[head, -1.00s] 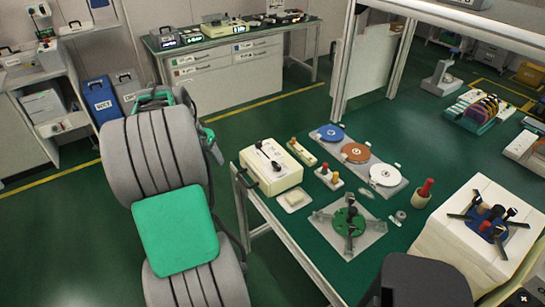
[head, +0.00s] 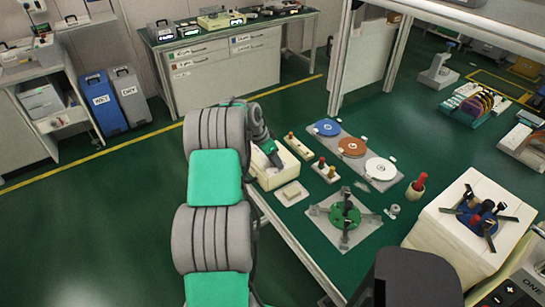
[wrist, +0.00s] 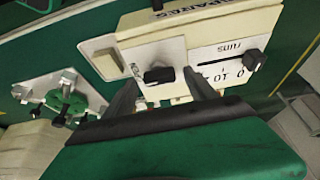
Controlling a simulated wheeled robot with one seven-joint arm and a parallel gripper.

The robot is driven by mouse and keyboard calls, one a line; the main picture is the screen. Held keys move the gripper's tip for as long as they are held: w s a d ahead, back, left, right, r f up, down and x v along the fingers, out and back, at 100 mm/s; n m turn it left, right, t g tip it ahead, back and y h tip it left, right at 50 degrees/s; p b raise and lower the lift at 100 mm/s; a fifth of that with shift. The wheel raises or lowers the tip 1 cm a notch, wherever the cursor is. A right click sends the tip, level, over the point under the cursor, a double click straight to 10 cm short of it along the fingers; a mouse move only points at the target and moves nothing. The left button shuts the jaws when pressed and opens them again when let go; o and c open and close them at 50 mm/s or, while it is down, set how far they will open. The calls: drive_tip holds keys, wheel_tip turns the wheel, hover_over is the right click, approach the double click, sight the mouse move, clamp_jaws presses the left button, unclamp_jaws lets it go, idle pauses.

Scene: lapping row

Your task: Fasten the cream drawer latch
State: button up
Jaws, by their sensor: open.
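The cream box (wrist: 200,35) fills the upper middle of the wrist view, with part of a printed label along its top edge. A black knob (wrist: 158,75) sits on its face. A second black handle (wrist: 254,60) stands to the right by a dial marking. I cannot tell for sure which part is the latch. My gripper (wrist: 160,79) is open, its two dark fingers either side of the black knob and apart from each other. In the head view the cream box (head: 272,181) stands on the green bench, largely hidden by my arm.
A small cream block (head: 291,193) lies beside the box. A green clamp fixture (head: 345,214), peg holders and a tray of blue, orange and white discs (head: 352,147) stand to the right. Floor left of the bench is clear.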

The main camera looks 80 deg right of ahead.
drive_tip(key=shift+c, duration=0.4)
drive_tip(key=c, duration=1.3)
drive_tip(key=shift+b, duration=0.35)
drive_tip(key=n+t+b, duration=0.1)
drive_tip(key=n+b, duration=0.2)
drive_tip(key=n, duration=0.1)
drive_tip(key=shift+s+f+h, duration=0.1)
drive_tip(key=shift+f+h, duration=0.05)
drive_tip(key=shift+h, duration=0.25)
drive_tip(key=n+t+b, duration=0.2)
drive_tip(key=n+b, duration=0.1)
drive_tip(key=n, duration=0.1)
drive_tip(key=shift+s, duration=0.15)
drive_tip(key=n+t, duration=0.1)
drive_tip(key=n, duration=0.1)
drive_tip(key=n+b, duration=0.1)
drive_tip(key=n, duration=0.2)
drive_tip(key=shift+s+t, duration=0.1)
drive_tip(key=shift+t, duration=0.3)
drive_tip(key=n, duration=0.2)
drive_tip(key=n+t+y, duration=0.1)
drive_tip(key=n, duration=0.1)
drive_tip(key=shift+r+n+t+b, duration=0.2)
drive_tip(key=shift+n+t+b, duration=0.1)
drive_tip(key=shift+n, duration=0.1)
